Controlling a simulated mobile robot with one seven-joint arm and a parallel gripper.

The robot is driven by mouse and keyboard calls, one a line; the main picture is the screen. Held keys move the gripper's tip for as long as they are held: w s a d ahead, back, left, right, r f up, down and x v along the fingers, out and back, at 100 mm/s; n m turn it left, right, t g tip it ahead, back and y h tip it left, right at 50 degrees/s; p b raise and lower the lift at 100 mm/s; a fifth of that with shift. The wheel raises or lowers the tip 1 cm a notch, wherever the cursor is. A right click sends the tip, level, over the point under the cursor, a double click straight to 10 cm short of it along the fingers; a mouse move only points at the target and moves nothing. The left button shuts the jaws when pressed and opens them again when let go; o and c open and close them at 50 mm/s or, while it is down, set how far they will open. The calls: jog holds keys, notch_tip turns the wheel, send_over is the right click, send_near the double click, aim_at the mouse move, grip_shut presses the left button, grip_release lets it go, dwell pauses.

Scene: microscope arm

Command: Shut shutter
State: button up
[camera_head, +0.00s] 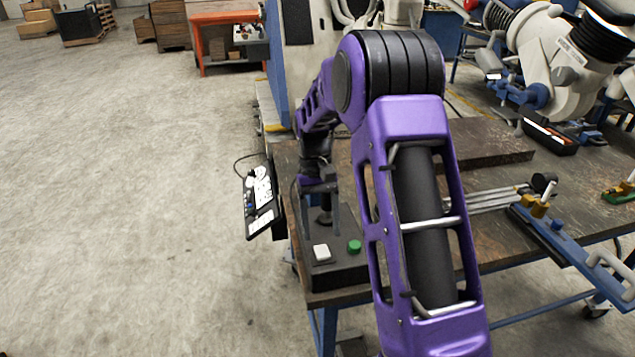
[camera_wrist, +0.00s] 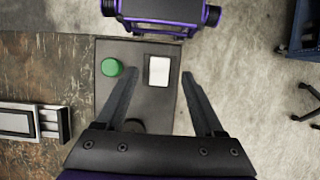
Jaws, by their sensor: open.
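I cannot make out anything that is clearly a shutter. A dark control box (camera_head: 338,275) sits on the table's near left corner, with a white square button (camera_head: 321,252) and a round green button (camera_head: 354,246). The wrist view shows the box (camera_wrist: 150,98), the white button (camera_wrist: 158,71), the green button (camera_wrist: 112,67) and a round black knob (camera_wrist: 133,126) partly hidden by my gripper's base. My gripper (camera_head: 321,215) is open and empty, pointing down above the box. In the wrist view, its fingers (camera_wrist: 160,76) spread either side of the white button, with the green button outside, to the left.
The brown worktop (camera_head: 505,235) extends right, with metal bars (camera_head: 490,200) and a blue clamp-like tool (camera_head: 565,240) on it. A small panel (camera_head: 262,200) hangs off the table's left edge. The concrete floor (camera_head: 120,180) to the left is clear.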

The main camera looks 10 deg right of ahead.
jog(key=v, duration=1.2)
jog(key=shift+r+p, duration=0.25)
jog(key=shift+p, duration=0.05)
